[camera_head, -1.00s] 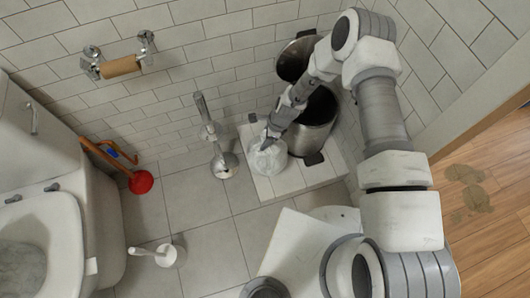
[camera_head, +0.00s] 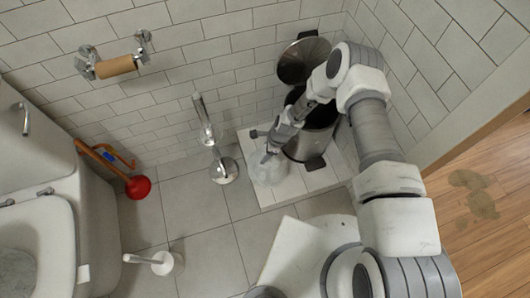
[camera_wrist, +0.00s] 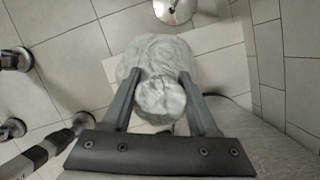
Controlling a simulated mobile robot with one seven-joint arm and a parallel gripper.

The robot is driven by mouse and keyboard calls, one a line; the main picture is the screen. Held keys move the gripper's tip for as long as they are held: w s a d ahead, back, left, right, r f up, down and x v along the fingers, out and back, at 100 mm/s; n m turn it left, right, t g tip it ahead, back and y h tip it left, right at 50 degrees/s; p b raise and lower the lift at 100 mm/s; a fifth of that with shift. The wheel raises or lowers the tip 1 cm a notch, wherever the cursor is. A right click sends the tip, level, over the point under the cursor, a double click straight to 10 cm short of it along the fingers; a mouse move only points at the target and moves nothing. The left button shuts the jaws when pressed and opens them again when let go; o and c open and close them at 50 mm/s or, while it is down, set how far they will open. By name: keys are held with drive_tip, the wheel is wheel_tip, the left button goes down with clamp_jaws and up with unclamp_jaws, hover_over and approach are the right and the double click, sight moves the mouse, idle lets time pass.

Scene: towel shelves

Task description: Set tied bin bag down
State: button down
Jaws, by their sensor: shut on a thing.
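The tied bin bag (camera_head: 265,171) is pale and translucent, with a gathered round top. It is at the front left part of the white tiled ledge, beside the bin. My gripper (camera_head: 268,154) reaches down to it from the upper right. In the wrist view my gripper (camera_wrist: 157,88) has one finger on each side of the bag's knotted top, and the wider body of the bag (camera_wrist: 158,52) spreads beyond the fingertips. I cannot tell whether the bag's underside touches the ledge (camera_head: 290,190).
The open bin (camera_head: 318,140) stands on the ledge with its lid (camera_head: 303,62) raised. A chrome stand (camera_head: 222,168) is left of the ledge. A toilet brush (camera_head: 163,262), a red plunger (camera_head: 138,187) and the toilet (camera_head: 45,235) are farther left. Floor between them is clear.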

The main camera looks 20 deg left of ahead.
drive_tip(key=shift+c, duration=0.8)
unclamp_jaws()
drive_tip(key=shift+f, duration=0.1)
drive_tip(key=p+v, duration=0.4)
drive_tip(key=v, duration=0.8)
